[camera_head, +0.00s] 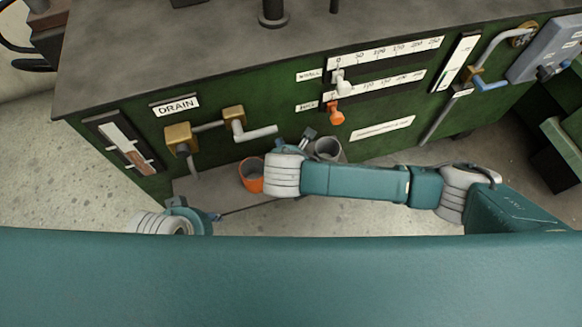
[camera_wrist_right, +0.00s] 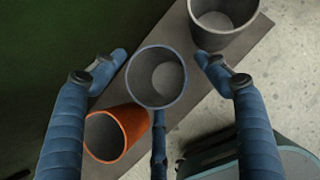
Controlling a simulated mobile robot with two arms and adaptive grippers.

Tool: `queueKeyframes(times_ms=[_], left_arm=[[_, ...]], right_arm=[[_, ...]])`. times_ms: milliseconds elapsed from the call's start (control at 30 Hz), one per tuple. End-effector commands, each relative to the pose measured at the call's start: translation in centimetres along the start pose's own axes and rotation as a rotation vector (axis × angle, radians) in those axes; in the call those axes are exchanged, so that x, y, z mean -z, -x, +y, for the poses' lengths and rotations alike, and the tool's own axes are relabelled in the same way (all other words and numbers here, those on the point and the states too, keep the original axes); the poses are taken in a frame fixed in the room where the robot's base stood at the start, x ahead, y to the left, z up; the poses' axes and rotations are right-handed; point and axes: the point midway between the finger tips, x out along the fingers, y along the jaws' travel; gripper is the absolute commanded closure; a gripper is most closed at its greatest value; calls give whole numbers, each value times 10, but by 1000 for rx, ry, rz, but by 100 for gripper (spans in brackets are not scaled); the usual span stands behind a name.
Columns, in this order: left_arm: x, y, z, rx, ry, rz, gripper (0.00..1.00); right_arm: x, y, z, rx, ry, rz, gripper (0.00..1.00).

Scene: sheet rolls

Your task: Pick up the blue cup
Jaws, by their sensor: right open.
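The blue cup (camera_wrist_right: 157,78), greyish inside with a blue rim, is in the middle of the right wrist view, standing on a grey board. My right gripper (camera_wrist_right: 162,57) is open, with fingers spread on both sides of the blue cup. I cannot tell whether they touch it. A third finger points at the cup's near side. In the head view my right wrist largely hides this cup. My left gripper (camera_head: 200,216) shows only partly at the lower left of the head view, away from the cups; its fingers are unclear.
An orange cup (camera_head: 251,175) stands close beside the blue cup; it also shows in the right wrist view (camera_wrist_right: 117,134). A grey cup (camera_head: 327,149) stands on the other side. The green machine (camera_head: 230,90) with valves and levers rises just behind the board (camera_head: 205,190).

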Motion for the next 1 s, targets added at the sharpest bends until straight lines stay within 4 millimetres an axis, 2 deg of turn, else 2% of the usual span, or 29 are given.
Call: queueKeyframes(times_ms=[300, 500, 533, 933, 1000], left_arm=[[0, 5, 0, 1, 0, 1, 60], [0, 5, 0, 1, 0, 1, 60], [0, 5, 0, 1, 0, 1, 60], [1, 5, 0, 1, 0, 3, 60], [1, -3, 0, 0, 0, 0, 60]], right_arm=[[0, -3, 1, -2, 0, 0, 28], [0, -3, 0, -1, 0, 0, 68], [0, -3, 0, -1, 0, 0, 71], [-3, 1, 0, -1, -1, -1, 72], [-6, 5, 0, -1, -1, -1, 72]])
